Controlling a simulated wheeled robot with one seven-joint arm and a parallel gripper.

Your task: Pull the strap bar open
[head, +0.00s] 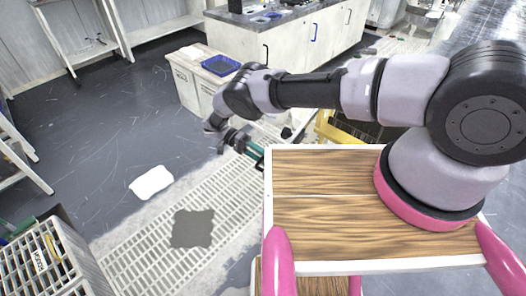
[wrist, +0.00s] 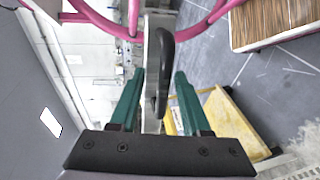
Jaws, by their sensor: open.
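My gripper (wrist: 159,74) has two green fingers, which stand apart in the wrist view. A black curved handle (wrist: 168,48), which looks like the strap bar, is mounted on a pale grey upright (wrist: 152,70). It lies in line with the gap between the fingers, and its lower end reaches between them. I cannot tell whether either finger touches it. In the head view my gripper (head: 252,150) is small, beyond the left edge of the wooden top. The handle cannot be made out clearly there.
A yellow frame (head: 328,126) stands near the gripper, with a yellow platform in the wrist view (wrist: 222,118). A white cabinet (head: 190,84) with a blue tray (head: 221,65) stands behind. A crate (head: 45,262) is at the lower left. Dark floor (head: 110,120) at left is mostly clear.

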